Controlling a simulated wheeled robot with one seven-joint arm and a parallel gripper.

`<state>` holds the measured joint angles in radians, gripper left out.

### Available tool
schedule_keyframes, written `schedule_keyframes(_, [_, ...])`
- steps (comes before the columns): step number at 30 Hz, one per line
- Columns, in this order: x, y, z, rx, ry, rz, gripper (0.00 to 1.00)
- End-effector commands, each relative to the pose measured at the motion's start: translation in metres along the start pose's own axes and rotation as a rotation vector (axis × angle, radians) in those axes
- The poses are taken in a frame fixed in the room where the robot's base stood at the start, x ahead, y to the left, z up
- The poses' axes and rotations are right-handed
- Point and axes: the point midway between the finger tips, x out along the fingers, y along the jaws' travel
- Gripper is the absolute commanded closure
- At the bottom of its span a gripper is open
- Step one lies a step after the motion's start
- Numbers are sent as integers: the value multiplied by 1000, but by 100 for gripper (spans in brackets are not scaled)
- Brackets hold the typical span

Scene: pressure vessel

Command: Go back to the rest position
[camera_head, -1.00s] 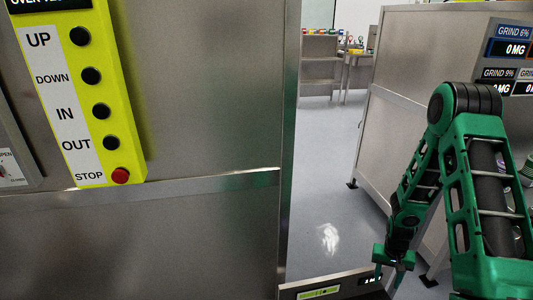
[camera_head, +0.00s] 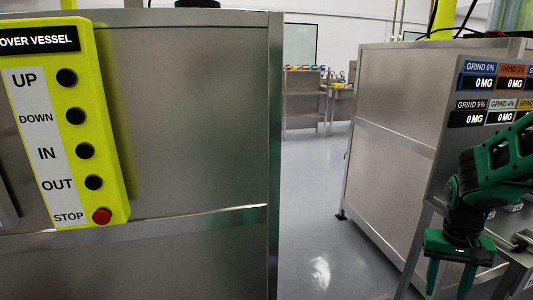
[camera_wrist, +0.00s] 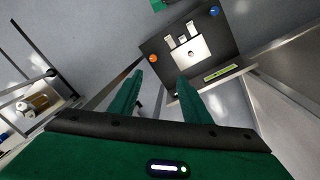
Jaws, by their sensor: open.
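My gripper (camera_head: 449,278) hangs at the lower right of the head view, fingers pointing down and apart, with nothing between them. In the wrist view my gripper (camera_wrist: 160,80) shows two green fingers spread open over the floor and a dark panel. The folded green arm is at the right of the head view. The yellow control box (camera_head: 98,120) with UP, DOWN, IN, OUT and a red STOP button is at the left, well away from my gripper.
A steel cabinet (camera_head: 200,130) fills the left. Another steel cabinet (camera_head: 390,120) stands right, with GRIND displays (camera_head: 490,95) beside my arm. A dark panel (camera_wrist: 155,45) with knobs lies below my gripper in the wrist view. Grey floor (camera_head: 312,190) is clear between the cabinets.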

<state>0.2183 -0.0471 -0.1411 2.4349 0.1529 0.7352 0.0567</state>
Motion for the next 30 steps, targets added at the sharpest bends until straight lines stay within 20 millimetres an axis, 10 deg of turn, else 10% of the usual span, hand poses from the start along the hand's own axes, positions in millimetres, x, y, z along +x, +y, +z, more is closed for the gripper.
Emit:
schedule_keyframes(15, [-65,35,119,35,-22,-100,56])
schedule_keyframes(30, [-68,38,135,36,-30,-116,56])
